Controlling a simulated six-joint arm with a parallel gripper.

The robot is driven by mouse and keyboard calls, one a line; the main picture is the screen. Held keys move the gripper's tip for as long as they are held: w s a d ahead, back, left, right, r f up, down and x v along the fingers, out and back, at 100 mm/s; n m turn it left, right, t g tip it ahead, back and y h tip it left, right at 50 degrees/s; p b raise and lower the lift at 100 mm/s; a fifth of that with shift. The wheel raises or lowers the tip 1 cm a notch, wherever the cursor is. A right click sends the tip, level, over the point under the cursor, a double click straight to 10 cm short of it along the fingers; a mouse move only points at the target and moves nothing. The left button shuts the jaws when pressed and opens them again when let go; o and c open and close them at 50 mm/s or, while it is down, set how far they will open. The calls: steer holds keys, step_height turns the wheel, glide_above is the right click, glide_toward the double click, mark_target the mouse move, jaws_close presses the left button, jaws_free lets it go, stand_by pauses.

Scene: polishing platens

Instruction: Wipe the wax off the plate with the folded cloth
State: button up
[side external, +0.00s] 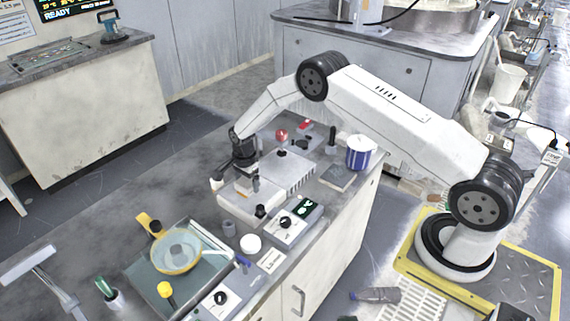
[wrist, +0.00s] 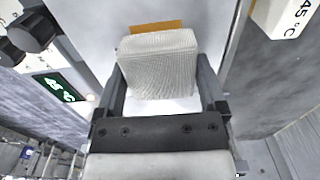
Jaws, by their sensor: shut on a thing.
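The folded cloth (wrist: 158,65) is an off-white, ribbed pad. In the wrist view my gripper (wrist: 163,90) is shut on it, with a finger along each side. The plate (wrist: 110,30) is a pale, smooth surface beneath the cloth. An orange-brown strip of wax (wrist: 157,27) shows on it just beyond the cloth's far edge; any wax under the cloth is hidden. In the side view my gripper (side external: 245,180) points down over the pale plate block (side external: 250,206). I cannot tell whether the cloth touches the plate.
A control box with a green display (side external: 303,208) stands right of the plate. A ribbed metal block (side external: 285,171) and a blue-striped cup (side external: 360,153) stand behind. A yellow-rimmed pan (side external: 176,250) sits on a tray at front left. The bench's left side is mostly clear.

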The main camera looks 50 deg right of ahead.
steer(key=shift+f, duration=0.3)
stand_by(0.4)
steer(key=o, duration=0.8)
steer(key=shift+r, duration=0.35)
steer(key=shift+c, duration=0.3)
steer(key=c, duration=1)
steer(key=shift+r, duration=2.05)
steer(key=shift+c, duration=0.2)
steer(key=shift+w+d+r, duration=0.25)
steer(key=shift+w+r, duration=0.2)
steer(key=shift+r, duration=0.2)
steer(key=shift+w+d+r, duration=0.25)
steer(key=shift+w+r, duration=0.15)
steer(key=shift+r, duration=0.2)
steer(key=shift+w+d+r, duration=0.25)
steer(key=shift+w+r, duration=0.2)
steer(key=shift+r, duration=0.2)
